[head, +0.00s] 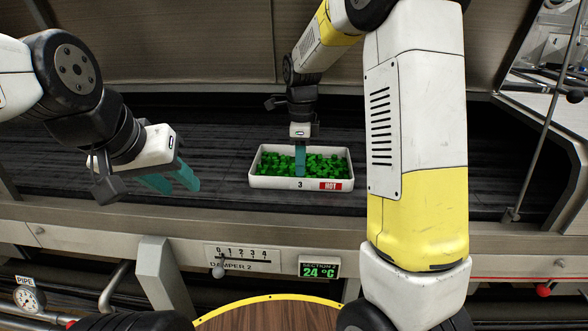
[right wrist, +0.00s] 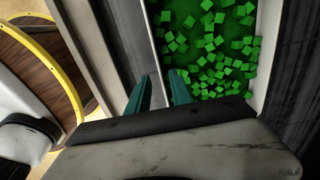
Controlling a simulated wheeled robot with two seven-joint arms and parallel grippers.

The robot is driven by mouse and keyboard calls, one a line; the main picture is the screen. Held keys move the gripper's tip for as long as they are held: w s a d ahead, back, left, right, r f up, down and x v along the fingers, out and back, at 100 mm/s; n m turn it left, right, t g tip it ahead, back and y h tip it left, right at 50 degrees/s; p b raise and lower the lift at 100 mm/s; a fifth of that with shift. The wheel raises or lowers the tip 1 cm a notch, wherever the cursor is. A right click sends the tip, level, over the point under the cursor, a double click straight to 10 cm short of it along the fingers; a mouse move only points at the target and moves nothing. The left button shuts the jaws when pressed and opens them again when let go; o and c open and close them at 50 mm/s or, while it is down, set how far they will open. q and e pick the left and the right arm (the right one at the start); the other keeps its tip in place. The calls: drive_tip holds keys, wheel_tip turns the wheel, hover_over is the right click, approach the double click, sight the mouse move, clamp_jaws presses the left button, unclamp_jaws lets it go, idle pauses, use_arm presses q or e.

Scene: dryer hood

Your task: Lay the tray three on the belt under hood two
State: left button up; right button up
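Tray three (head: 272,183) is a white tray filled with green cubes, with a "3" and a red "HOT" label on its front. It rests level on the dark belt (head: 222,150). It also shows in the right wrist view (right wrist: 270,40). My right gripper (head: 300,174) points down at the tray's front wall. In the right wrist view its fingers (right wrist: 160,84) are apart on either side of that wall, with a gap wider than the wall. My left gripper (head: 172,184) is open and empty, left of the tray. The hood's number is not visible.
Below the belt's metal front edge are a "DAMPER 2" slider (head: 242,258) and a "SECTION 2" display (head: 319,267) reading 24 °C. A round wooden top (head: 280,316) with a yellow rim stands in front. Hood panels (head: 190,45) rise behind.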

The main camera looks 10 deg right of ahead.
wheel_tip(320, 180, up, 7)
drive_tip(key=s+d+r+n+t+y, duration=0.25)
drive_tip(key=s+r+n, duration=0.35)
drive_tip(key=s+n, duration=0.4)
drive_tip(key=s+d+f+n+t, duration=0.1)
drive_tip(key=s+n+t, duration=0.2)
drive_tip(key=s+n, duration=0.7)
drive_tip(key=s, duration=0.3)
drive_tip(key=shift+s+d+n+t, duration=0.25)
drive_tip(key=shift+n+t, duration=0.1)
drive_tip(key=shift+n, duration=0.05)
drive_tip(key=shift+d+f, duration=0.1)
